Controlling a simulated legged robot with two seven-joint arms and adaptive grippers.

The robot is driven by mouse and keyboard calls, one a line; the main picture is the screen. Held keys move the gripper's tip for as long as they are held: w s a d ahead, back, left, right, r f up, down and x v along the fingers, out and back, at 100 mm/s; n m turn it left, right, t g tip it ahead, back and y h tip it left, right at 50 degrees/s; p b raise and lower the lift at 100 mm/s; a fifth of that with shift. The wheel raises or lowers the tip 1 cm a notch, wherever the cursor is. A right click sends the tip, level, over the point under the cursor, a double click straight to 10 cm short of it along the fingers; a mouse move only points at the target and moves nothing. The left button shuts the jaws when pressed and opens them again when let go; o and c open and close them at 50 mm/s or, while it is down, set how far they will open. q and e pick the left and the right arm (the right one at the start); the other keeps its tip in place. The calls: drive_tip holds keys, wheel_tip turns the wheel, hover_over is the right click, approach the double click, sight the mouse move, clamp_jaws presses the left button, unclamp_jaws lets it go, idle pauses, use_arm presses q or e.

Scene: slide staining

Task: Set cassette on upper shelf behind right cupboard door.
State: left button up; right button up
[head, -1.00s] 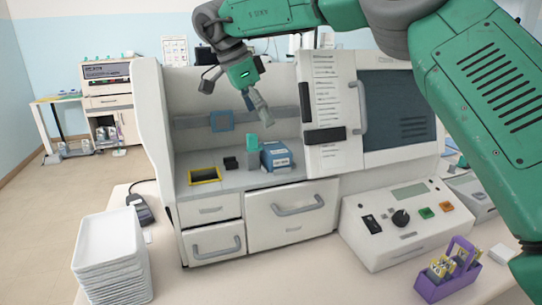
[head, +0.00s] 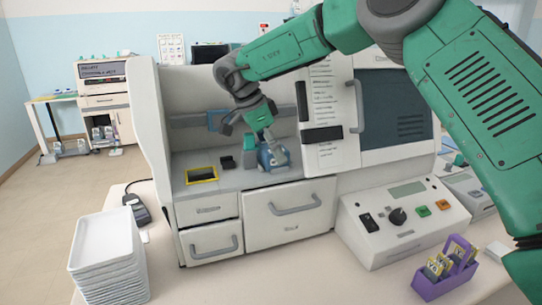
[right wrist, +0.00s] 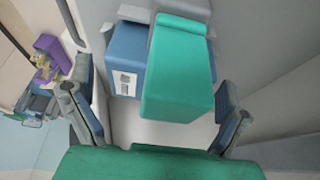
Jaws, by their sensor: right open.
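A green block (head: 249,144) stands on the worktop of the white cabinet, close to a blue box (head: 283,161) with a white label. I cannot tell which is the cassette. My right gripper (head: 272,150) points down over them, partly covering the blue box. In the right wrist view, my right gripper (right wrist: 160,112) is open, with the green block (right wrist: 180,75) between and ahead of its fingers. The blue box (right wrist: 126,65) is behind and left of the block. A dark-windowed cupboard front (head: 398,110) with a handle is at the right; its inside is hidden. My left gripper is not visible.
A yellow-rimmed well (head: 201,175) and a small black block (head: 227,162) lie left of the green block. White drawers (head: 290,205) are below. A control box (head: 405,222), purple rack (head: 447,270) and stacked white trays (head: 107,260) stand in front.

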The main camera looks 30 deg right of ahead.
drive_tip(key=c, duration=1.4)
drive_tip(key=shift+r, duration=0.2)
wheel_tip(320, 180, up, 28)
drive_tip(key=p, duration=0.5)
drive_tip(key=shift+f, duration=0.15)
